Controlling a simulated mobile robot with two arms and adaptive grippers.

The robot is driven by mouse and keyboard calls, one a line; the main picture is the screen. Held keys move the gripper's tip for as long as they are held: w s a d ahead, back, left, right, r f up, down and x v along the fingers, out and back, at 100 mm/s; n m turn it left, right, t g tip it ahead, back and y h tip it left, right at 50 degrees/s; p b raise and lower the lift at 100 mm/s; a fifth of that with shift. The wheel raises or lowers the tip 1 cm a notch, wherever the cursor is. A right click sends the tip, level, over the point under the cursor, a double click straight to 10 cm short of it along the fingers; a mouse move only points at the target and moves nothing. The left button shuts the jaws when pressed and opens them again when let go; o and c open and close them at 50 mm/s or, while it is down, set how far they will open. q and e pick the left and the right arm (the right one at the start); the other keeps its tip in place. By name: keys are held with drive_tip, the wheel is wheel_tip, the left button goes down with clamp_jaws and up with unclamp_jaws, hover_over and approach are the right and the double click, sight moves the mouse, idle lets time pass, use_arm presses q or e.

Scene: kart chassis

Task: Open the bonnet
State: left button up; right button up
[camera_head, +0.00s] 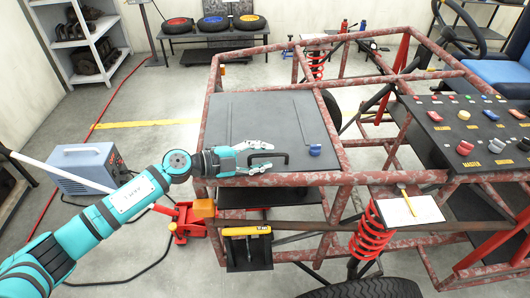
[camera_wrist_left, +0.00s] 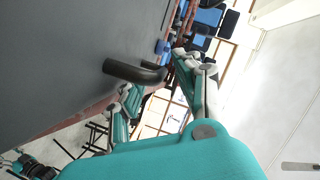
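The bonnet (camera_head: 262,115) is a flat dark grey panel lying closed in the front of the red, worn tube frame. A black bar handle (camera_head: 282,154) stands near its front edge. My left gripper (camera_head: 264,157) is at the handle, with its fingers spread and the handle showing between them in the head view. The wrist view shows the black handle (camera_wrist_left: 135,72) standing from the grey panel (camera_wrist_left: 50,60), near the open fingers (camera_wrist_left: 160,88). I cannot tell whether a finger touches it. My right gripper is not in view.
A blue knob (camera_head: 315,150) sits on the panel right of the handle. Red frame tubes (camera_head: 207,105) border the panel. A control panel (camera_head: 470,125) is at the right, a clipboard (camera_head: 408,211) in front. A blue-grey machine (camera_head: 85,167) stands on the floor at left.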

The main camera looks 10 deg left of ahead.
use_arm(q)
drive_tip(key=shift+w+d+f, duration=0.1)
drive_tip(key=shift+w+d, duration=0.15)
drive_tip(key=shift+d, duration=0.15)
clamp_jaws()
